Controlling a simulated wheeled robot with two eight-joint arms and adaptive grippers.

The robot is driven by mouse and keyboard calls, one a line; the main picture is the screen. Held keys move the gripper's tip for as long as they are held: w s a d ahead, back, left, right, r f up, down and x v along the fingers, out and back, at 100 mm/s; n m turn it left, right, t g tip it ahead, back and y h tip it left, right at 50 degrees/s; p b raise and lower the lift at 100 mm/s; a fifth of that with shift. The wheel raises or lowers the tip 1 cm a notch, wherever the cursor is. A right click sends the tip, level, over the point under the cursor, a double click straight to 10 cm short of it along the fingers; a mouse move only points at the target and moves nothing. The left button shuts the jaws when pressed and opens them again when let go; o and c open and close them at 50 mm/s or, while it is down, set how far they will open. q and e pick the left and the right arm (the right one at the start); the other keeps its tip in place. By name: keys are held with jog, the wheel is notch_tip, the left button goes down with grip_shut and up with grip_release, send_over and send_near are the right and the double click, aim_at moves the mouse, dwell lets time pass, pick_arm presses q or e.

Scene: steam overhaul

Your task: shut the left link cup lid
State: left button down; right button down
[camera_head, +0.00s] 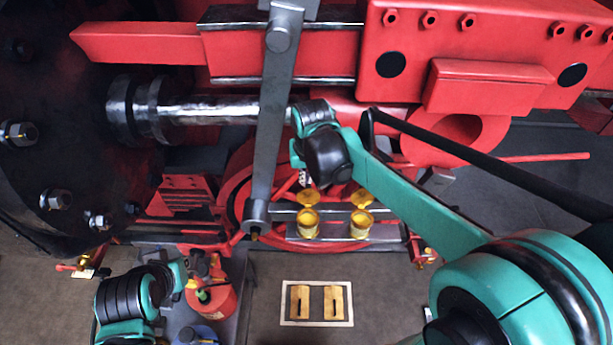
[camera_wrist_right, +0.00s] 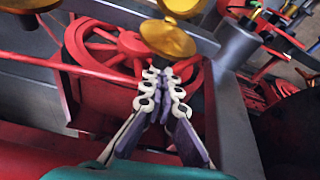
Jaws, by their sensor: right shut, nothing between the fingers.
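Two yellow link cups sit side by side on a grey rail in the head view, the left cup (camera_head: 308,230) and the right cup (camera_head: 361,230). The left lid (camera_head: 308,197) and right lid (camera_head: 361,196) both stand open behind their cups. My right gripper (camera_head: 305,179) is just behind the left lid, partly hidden by its wrist. In the right wrist view its fingers (camera_wrist_right: 162,78) are shut and empty, tips close under a gold disc, seemingly the left lid (camera_wrist_right: 168,40); contact cannot be told. My left arm is low at left; its gripper's jaws are not clear.
A grey upright lever (camera_head: 270,130) hangs just left of my right gripper. A red oil can (camera_head: 211,300) stands near my left arm. A white-framed plate with two wooden blocks (camera_head: 299,303) lies on the floor below the cups. A red wheel (camera_wrist_right: 105,50) is near my right fingers.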

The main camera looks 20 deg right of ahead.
aim_at(306, 190)
jog(key=s+t, duration=0.2)
jog(key=s+a+r+t+h, duration=0.1)
jog(key=t, duration=0.1)
jog(key=shift+b, duration=0.4)
jog(key=s+t, duration=0.1)
jog(key=t+b, duration=0.1)
jog(key=shift+s+a+f+t+h, duration=0.1)
jog(key=shift+s+a+t+h, duration=0.1)
jog(key=shift+s+t+h, duration=0.2)
jog(key=shift+s+a+f+t+b, duration=0.2)
jog(key=shift+s+t+b, duration=0.4)
jog(key=shift+t+b, duration=0.3)
jog(key=s+t+b, duration=0.1)
jog(key=t+b, duration=0.1)
jog(key=s+f+t+h+b, duration=0.1)
jog(key=t+b, duration=0.1)
jog(key=b, duration=0.1)
jog(key=s+a+f+t+h+b, duration=0.1)
jog(key=t+b, duration=0.1)
jog(key=b, duration=0.1)
jog(key=shift+s+n, duration=0.25)
jog(key=shift+n, duration=0.05)
jog(key=shift+s+a+f+b, duration=0.1)
jog(key=shift+s+f+b, duration=0.1)
jog(key=shift+b, duration=0.45)
jog(key=shift+s+f+b, duration=0.35)
jog(key=shift+b, duration=0.1)
jog(key=shift+s+f, duration=0.1)
jog(key=shift+f, duration=0.2)
